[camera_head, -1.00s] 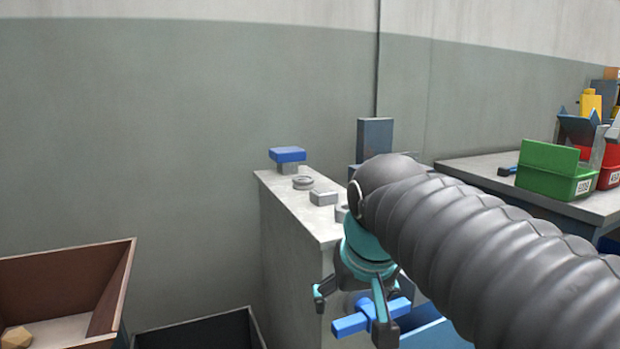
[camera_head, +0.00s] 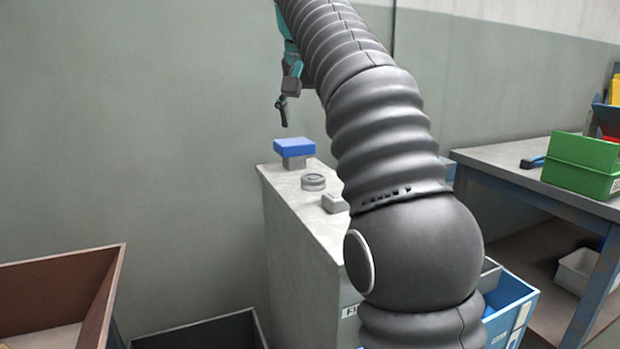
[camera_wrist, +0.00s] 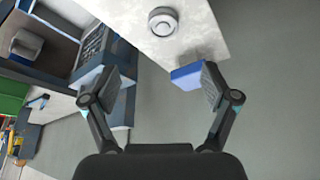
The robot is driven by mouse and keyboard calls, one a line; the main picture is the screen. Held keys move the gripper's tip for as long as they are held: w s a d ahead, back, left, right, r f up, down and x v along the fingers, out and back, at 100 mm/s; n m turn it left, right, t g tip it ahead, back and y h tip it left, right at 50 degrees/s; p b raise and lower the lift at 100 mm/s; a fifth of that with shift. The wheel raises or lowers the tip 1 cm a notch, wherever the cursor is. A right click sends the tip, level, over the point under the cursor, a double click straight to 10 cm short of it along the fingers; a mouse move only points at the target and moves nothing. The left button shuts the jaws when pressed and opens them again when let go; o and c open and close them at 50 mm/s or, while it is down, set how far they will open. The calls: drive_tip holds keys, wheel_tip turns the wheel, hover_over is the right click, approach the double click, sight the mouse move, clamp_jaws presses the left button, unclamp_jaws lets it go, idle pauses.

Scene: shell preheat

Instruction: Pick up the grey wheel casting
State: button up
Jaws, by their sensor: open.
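The grey wheel casting (camera_head: 313,182) is a small round disc with a raised rim. It lies flat on the pale top of a tall grey cabinet (camera_head: 290,193). In the wrist view the casting (camera_wrist: 163,21) shows at the top centre, beyond my fingertips and apart from them.
A blue block (camera_head: 294,147) on a grey base stands behind the casting; in the wrist view it appears beside the right finger. A grey block (camera_head: 335,203) lies in front. A green bin (camera_head: 582,160) stands on the right bench. Brown (camera_head: 60,290) and dark bins are lower left.

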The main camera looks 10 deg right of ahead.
drive_tip(key=b, duration=0.3)
hover_over(313, 177)
drive_tip(key=s, duration=0.2)
wheel_tip(313, 177, down, 8)
drive_tip(key=shift+r, duration=0.1)
drive_tip(key=shift+a+b+x, duration=0.2)
drive_tip(key=shift+b+x, duration=0.2)
drive_tip(key=shift+x, duration=0.95)
drive_tip(key=shift+a+b+x, duration=0.2)
drive_tip(key=shift+b+x, duration=0.15)
drive_tip(key=shift+x, duration=1)
drive_tip(key=shift+s, duration=0.1)
drive_tip(key=c, duration=1.3)
